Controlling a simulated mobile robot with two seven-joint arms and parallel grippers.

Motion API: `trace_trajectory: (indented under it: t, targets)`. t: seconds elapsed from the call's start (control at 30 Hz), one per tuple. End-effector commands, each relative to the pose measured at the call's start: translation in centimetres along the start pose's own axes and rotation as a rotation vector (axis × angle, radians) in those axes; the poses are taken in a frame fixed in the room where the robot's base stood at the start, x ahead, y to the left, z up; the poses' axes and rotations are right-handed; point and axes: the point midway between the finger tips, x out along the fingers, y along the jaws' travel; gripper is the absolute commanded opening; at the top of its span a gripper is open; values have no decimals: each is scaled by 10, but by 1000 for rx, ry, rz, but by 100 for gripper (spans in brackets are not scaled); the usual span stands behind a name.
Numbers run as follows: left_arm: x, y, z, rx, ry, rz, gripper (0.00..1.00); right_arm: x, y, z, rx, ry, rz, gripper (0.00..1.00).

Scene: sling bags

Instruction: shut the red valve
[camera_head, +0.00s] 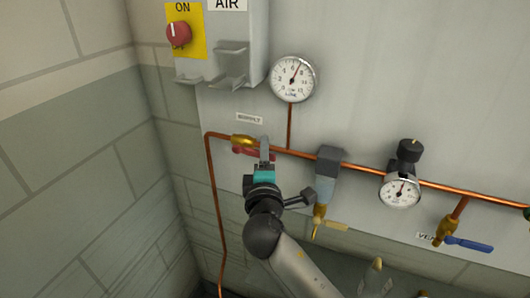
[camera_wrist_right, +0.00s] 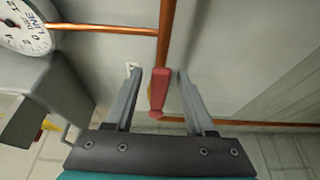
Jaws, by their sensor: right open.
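The red valve is a brass body (camera_head: 243,140) with a red lever (camera_head: 240,151) on the copper pipe at the left of the panel. The lever lies roughly in line with the pipe. My right gripper (camera_head: 265,145) is at the valve, its fingers reaching to the lever's right part and hiding some of it. In the right wrist view the red lever (camera_wrist_right: 159,90) lies between the two open fingers of the gripper (camera_wrist_right: 160,74), with a gap on each side. My left gripper is not in view.
A gauge (camera_head: 293,79) hangs above the pipe. A filter unit (camera_head: 327,170), a regulator with gauge (camera_head: 400,190) and a blue-handled valve (camera_head: 465,243) stand to the right. A red knob on a yellow plate (camera_head: 186,32) is upper left. A brick wall (camera_head: 70,170) closes the left side.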

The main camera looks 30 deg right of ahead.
Motion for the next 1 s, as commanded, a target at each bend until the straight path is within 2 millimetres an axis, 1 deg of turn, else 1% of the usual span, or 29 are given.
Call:
trace_trajectory:
  t: [0.13,0.6,1.0]
  targets:
    - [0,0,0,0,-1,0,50,0,0,0,0,0,0,54]
    - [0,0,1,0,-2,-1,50,0,0,0,0,1,0,1]
    - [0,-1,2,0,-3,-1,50,0,0,0,0,1,0,0]
